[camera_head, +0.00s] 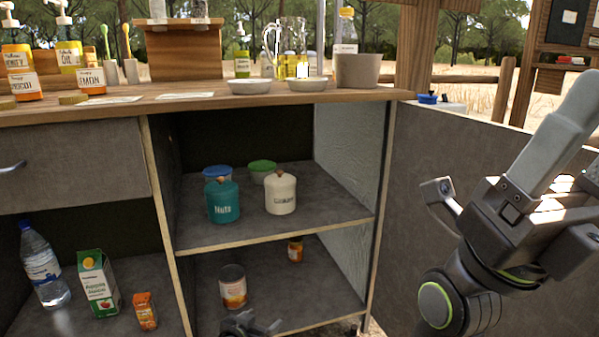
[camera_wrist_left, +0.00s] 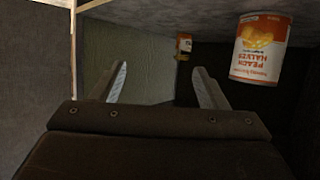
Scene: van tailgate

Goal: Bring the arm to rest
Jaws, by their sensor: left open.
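My left gripper (camera_head: 248,322) is low in the head view, at the front of the lower shelf of the middle bay. In the left wrist view my left gripper (camera_wrist_left: 161,70) has its fingers apart with nothing between them. A peach can (camera_head: 233,287) stands just behind it on that shelf. The can also shows upside down in the left wrist view (camera_wrist_left: 260,48), beside the fingers and apart from them. My right arm fills the right side of the head view; its jaws cannot be made out clearly.
A small orange jar (camera_head: 295,249) stands further back on the lower shelf. Above are a teal canister (camera_head: 222,200) and a cream canister (camera_head: 280,192). A water bottle (camera_head: 44,264), a juice carton (camera_head: 98,283) and a small orange carton (camera_head: 145,311) stand left. The worktop (camera_head: 210,98) overhangs the shelves.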

